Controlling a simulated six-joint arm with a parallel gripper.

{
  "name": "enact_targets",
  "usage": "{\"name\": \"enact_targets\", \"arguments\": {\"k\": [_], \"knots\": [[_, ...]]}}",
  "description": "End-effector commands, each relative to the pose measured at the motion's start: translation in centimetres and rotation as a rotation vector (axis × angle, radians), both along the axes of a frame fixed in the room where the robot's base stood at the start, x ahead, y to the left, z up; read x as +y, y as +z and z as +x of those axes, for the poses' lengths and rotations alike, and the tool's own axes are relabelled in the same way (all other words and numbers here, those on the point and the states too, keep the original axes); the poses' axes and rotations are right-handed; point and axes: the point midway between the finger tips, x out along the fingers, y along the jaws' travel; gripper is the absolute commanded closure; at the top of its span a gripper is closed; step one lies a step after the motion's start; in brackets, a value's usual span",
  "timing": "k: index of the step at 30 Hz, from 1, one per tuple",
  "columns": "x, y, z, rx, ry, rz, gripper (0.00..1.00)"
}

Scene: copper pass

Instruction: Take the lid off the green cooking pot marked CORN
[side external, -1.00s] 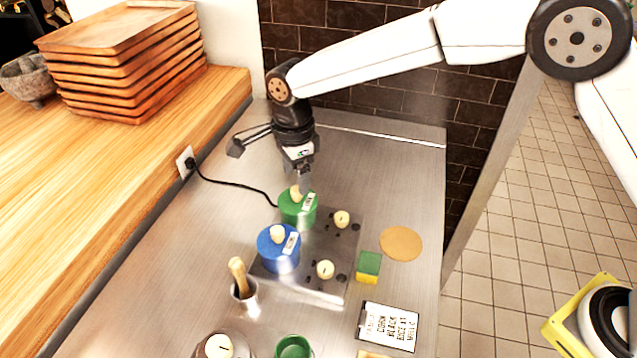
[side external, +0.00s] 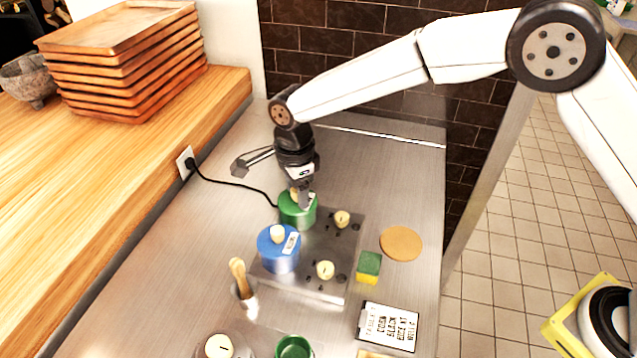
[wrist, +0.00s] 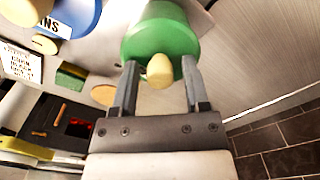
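The green pot (side external: 298,215) stands at the back of the dark cooking plate, its lid on, with a pale rounded knob on top; its label is hidden behind my gripper, so I cannot read a name. My gripper (side external: 302,196) is directly above it, pointing down, fingers at knob height. In the wrist view the green lid (wrist: 160,38) fills the top middle. Its knob (wrist: 160,72) lies between the fingertips of my open gripper (wrist: 161,74), with a gap on both sides.
A blue pot (side external: 278,254) with a knobbed lid stands close in front of the green pot. The dark plate (side external: 322,245) has two pale knobs.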

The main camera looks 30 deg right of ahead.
Motion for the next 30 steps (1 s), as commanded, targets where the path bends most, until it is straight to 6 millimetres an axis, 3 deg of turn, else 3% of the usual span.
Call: {"name": "enact_targets", "arguments": {"k": [1,5,20,30], "knots": [[0.0,0.0,0.0,0.0,0.0,0.0,0.6],[0.0,0.0,0.0,0.0,0.0,0.0,1.0],[0.0,0.6,0.0,-0.001,0.0,0.001,1.0],[-0.2,3.8,-0.5,-0.002,0.0,0.001,1.0]]}}
